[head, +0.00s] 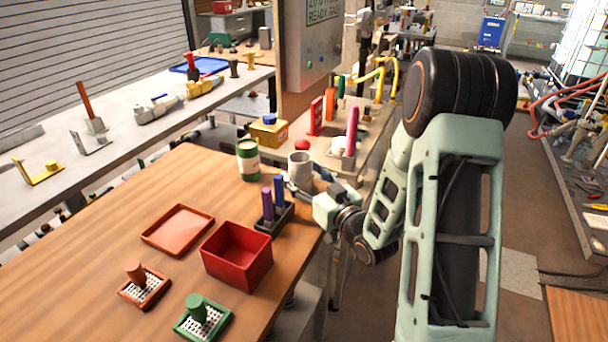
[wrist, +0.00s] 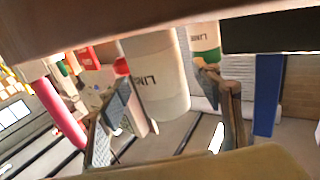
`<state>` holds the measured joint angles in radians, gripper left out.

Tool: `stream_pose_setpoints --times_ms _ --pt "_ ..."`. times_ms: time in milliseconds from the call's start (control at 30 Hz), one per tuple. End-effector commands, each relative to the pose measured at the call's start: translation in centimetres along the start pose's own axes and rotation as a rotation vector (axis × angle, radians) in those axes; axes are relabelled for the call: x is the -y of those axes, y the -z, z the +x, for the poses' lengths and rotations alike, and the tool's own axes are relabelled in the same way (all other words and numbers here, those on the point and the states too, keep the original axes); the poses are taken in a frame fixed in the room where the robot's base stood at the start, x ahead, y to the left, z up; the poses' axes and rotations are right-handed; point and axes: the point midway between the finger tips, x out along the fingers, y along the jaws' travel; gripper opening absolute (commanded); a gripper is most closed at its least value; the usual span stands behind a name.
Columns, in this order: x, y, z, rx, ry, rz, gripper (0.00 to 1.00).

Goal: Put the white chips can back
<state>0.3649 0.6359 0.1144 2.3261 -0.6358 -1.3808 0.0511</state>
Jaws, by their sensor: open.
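The white chips can (head: 300,166) stands upright near the far right part of the wooden table. A green-and-white can (head: 248,160) stands left of it. My gripper (head: 292,187) is at the near right side of the white can, low by the table. In the wrist view the white can (wrist: 158,85) appears between the two open fingers of my gripper (wrist: 168,95), with upside-down lettering on it. I cannot tell whether either finger touches it. The green-banded can (wrist: 204,42) shows behind the right finger. Part of my gripper is hidden in the head view.
A dark holder (head: 275,218) with purple and blue pegs stands close in front of my gripper. A red box (head: 236,256), an orange tray (head: 178,230) and two small peg trays are on the table's near part. A yellow box (head: 268,131) stands beyond the cans.

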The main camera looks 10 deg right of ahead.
Motion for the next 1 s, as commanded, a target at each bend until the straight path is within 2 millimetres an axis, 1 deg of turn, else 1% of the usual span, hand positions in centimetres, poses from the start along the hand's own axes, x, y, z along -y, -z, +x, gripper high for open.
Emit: stream_pose_setpoints --times_ms 100,167,267,500,567,800,1000 --pt "0.0 0.5 0.0 0.000 0.000 0.000 0.59" --pt "-0.1 0.1 -1.1 0.002 -0.003 0.000 0.59" --pt "-0.1 0.2 -3.1 0.002 -0.004 0.001 0.59" --pt "-0.2 0.1 -9.2 0.002 -0.007 0.002 0.59" --pt "-0.1 0.7 -9.5 0.003 0.000 0.004 0.59" --pt "-0.1 0.6 -11.0 0.005 0.000 0.003 0.59" --pt "0.0 0.4 -11.8 0.001 0.000 0.002 0.59"
